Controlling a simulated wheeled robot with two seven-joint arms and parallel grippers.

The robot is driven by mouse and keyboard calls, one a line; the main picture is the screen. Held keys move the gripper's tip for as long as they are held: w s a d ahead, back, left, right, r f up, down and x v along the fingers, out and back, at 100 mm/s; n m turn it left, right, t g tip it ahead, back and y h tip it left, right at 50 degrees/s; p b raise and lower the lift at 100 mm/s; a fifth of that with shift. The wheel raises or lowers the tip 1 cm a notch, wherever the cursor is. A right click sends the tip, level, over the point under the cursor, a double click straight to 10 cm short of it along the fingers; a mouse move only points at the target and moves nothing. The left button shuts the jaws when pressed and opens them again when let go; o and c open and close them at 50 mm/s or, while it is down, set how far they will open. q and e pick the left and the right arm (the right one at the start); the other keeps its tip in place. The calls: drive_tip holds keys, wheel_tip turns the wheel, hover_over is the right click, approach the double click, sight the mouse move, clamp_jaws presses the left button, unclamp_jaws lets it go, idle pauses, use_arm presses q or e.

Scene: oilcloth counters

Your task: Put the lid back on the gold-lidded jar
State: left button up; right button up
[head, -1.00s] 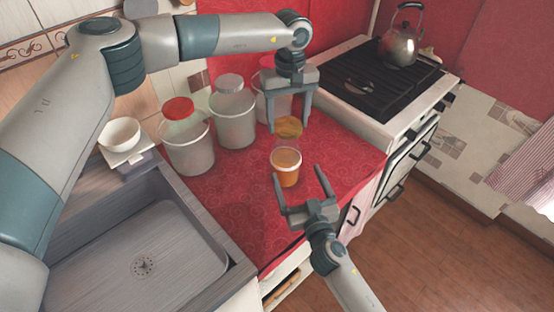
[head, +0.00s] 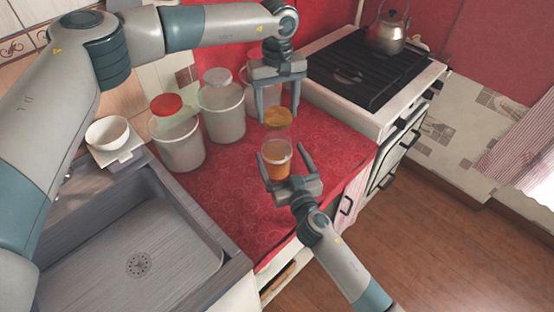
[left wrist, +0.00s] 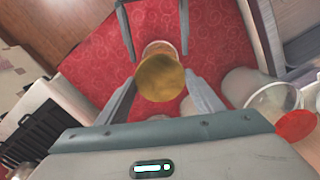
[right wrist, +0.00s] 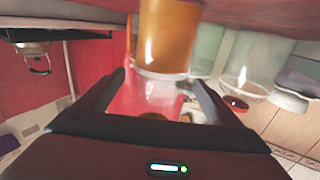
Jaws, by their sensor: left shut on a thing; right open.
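The jar (head: 276,169) stands upright on the red counter, clear-walled with orange contents and an open top. The gold lid (head: 278,117) is held by my left gripper (head: 279,121), shut on it just above and behind the jar in the head view. The lid (left wrist: 160,78) hides much of the jar (left wrist: 158,48) in the left wrist view. My right gripper (head: 283,156) is open, its fingers around the jar's near side; I cannot tell if they touch it. The jar (right wrist: 168,38) shows inverted in the right wrist view.
A red-lidded canister (head: 180,146) and a pale-lidded canister (head: 223,112) stand left of the jar, with another behind my left gripper. The sink (head: 135,240) is at lower left, a white bowl (head: 108,133) beside it. The stove (head: 365,75) is at right.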

sight(277, 155)
drive_tip(key=x, duration=0.8)
drive_tip(key=c, duration=1.6)
use_arm(q)
drive_tip(key=shift+f, duration=2.5)
drive_tip(key=shift+f, duration=0.15)
drive_tip(key=shift+f, duration=0.75)
drive_tip(key=shift+f, duration=0.55)
